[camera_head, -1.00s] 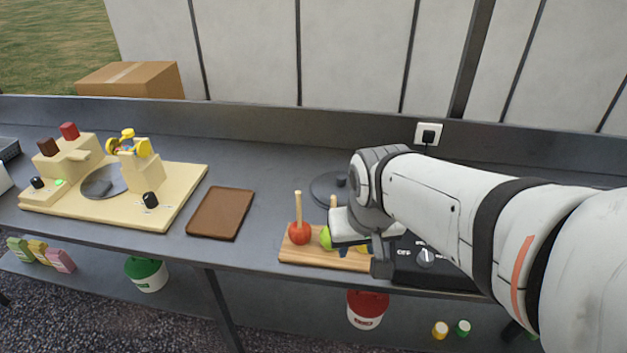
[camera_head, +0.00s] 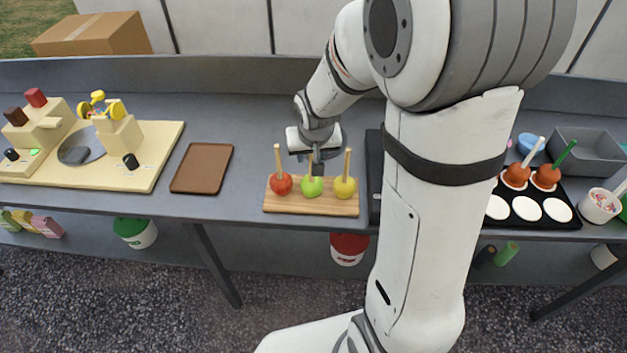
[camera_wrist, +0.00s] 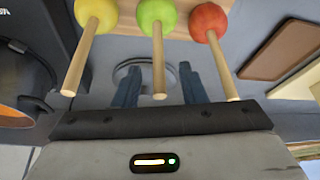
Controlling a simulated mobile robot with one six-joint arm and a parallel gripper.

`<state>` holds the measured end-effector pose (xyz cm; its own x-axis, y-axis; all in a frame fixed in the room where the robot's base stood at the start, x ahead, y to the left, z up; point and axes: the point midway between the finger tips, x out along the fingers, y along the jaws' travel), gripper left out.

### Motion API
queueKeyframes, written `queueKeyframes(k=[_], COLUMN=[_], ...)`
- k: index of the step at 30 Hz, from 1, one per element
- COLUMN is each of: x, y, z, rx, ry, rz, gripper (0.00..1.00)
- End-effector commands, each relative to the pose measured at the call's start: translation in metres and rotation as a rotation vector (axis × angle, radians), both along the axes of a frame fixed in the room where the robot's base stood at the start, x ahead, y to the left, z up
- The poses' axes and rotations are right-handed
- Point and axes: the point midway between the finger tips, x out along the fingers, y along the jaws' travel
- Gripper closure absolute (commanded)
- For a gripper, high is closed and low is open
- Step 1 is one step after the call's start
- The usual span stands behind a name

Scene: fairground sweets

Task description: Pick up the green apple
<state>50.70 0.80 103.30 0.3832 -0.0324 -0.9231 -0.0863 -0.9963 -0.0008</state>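The green apple (camera_head: 312,187) stands on a wooden board (camera_head: 288,206), its pale stick pointing up. It sits between a red apple (camera_head: 281,184) and a yellow apple (camera_head: 345,187), each with its own stick. My gripper (camera_head: 313,158) is just above the green apple, at its stick. In the wrist view, the green apple (camera_wrist: 157,12) is at the top centre. Its stick runs down the picture between the two blue fingers of my gripper (camera_wrist: 159,75). The fingers are open and apart from the stick. I cannot tell how deep the stick sits between them.
A brown tray (camera_head: 202,168) lies left of the board. A black tray (camera_head: 580,217) with dipped apples is at the right. The counter behind the brown tray is clear.

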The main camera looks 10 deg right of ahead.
Motion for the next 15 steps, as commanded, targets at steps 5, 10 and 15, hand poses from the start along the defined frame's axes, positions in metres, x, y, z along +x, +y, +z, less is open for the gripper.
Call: queueKeyframes(k=[5, 10, 15], x=[0.007, 0.013, 0.014], y=[-0.002, -0.002, -0.002], z=[-0.023, -0.035, -0.036], rx=[-0.001, -0.001, 0.000], ry=[0.007, 0.003, 0.000], rz=[0.001, 0.001, 0.001], gripper=[0.62, 0.62, 0.62])
